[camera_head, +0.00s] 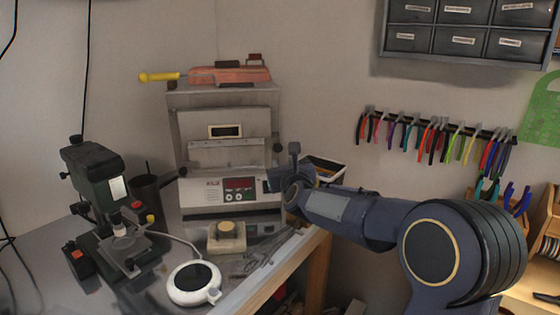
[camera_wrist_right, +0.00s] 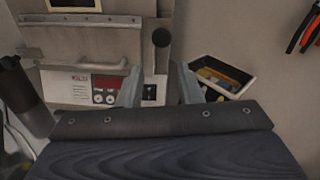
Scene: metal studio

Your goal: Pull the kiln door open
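The kiln (camera_head: 179,95) is a grey metal box on the bench against the back wall. Its door (camera_head: 198,122), with a small dark window, appears closed. A horizontal bar handle (camera_head: 222,143) crosses the door's lower part; it also shows in the right wrist view (camera_wrist_right: 85,68). My right gripper (camera_head: 284,160) is at the kiln's front right, right of the handle and apart from it. In the wrist view its two fingers (camera_wrist_right: 158,84) are spread with nothing held between them. My left gripper is not in view.
A control panel (camera_head: 238,189) with a red display sits below the door. A microscope-like device (camera_head: 95,180) and a white round device (camera_head: 194,283) stand on the bench at left. Pliers (camera_head: 435,138) hang on the wall.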

